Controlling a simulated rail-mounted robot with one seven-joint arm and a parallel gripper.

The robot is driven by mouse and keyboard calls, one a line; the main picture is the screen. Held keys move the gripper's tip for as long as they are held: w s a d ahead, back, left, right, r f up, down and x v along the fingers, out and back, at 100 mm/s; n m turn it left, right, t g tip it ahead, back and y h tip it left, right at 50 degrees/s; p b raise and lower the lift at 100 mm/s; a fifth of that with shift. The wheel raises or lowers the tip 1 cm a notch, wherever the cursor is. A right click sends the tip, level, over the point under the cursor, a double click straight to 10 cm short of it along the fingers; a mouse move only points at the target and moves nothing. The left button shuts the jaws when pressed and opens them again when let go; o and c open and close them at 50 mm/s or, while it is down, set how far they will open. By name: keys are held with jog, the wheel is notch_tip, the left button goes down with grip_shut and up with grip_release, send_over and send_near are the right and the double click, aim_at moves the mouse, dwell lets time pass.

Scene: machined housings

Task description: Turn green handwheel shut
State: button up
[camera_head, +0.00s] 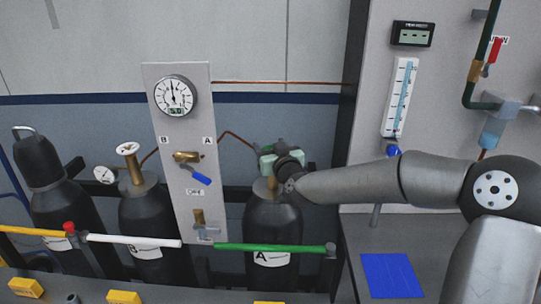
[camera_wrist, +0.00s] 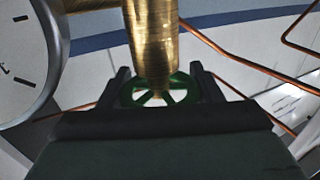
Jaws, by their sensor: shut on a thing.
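The green handwheel (camera_wrist: 181,82) shows in the wrist view, with its spokes partly covered by a brass valve stem (camera_wrist: 153,45). My gripper (camera_wrist: 163,88) has one dark finger on each side of the wheel and is shut on it. In the head view my gripper (camera_head: 272,162) is at the top of the black cylinder marked A (camera_head: 272,222), at its brass valve. There my gripper and wrist largely hide the handwheel. I cannot tell how far the wheel is turned.
A panel with a round gauge (camera_head: 175,96) and a blue-handled valve (camera_head: 201,179) stands left of my gripper. A green bar (camera_head: 270,247) crosses in front of cylinder A. Another black cylinder (camera_head: 150,220) with a white handwheel (camera_head: 127,148) stands further left.

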jog(key=shift+a+f+h+b, duration=0.1)
jog(key=shift+f+h+b, duration=0.2)
jog(key=shift+b, duration=0.4)
jog(key=shift+r+m+t+h+b, duration=0.15)
jog(key=shift+m+t+h+b, duration=0.4)
jog(key=shift+b, duration=0.7)
jog(key=m+h+b, duration=0.1)
jog(key=m+h, duration=0.1)
jog(key=shift+r+h, duration=0.15)
jog(key=shift+h, duration=0.2)
jog(key=m+h, duration=0.1)
jog(key=m+h+p, duration=0.1)
jog(key=h, duration=0.1)
jog(key=m+h, duration=0.1)
jog(key=shift+d+r+h, duration=0.25)
jog(key=shift+d+h, duration=0.1)
jog(key=shift+h, duration=0.05)
jog(key=shift+d+f+m+g+h+p, duration=0.15)
jog(key=shift+m+g+h+p, duration=0.15)
jog(key=shift+m+h+p, duration=0.5)
jog(key=shift+d+m+g+h+p, duration=0.2)
jog(key=shift+m+h, duration=0.3)
jog(key=shift+h, duration=0.7)
jog(key=shift+d+f+m+g+h+p, duration=0.1)
jog(key=shift+m+g+h+p, duration=0.25)
jog(key=shift+m+h+p, duration=0.5)
jog(key=shift+d+h, duration=0.1)
jog(key=shift+h, duration=0.35)
jog(key=o, duration=1)
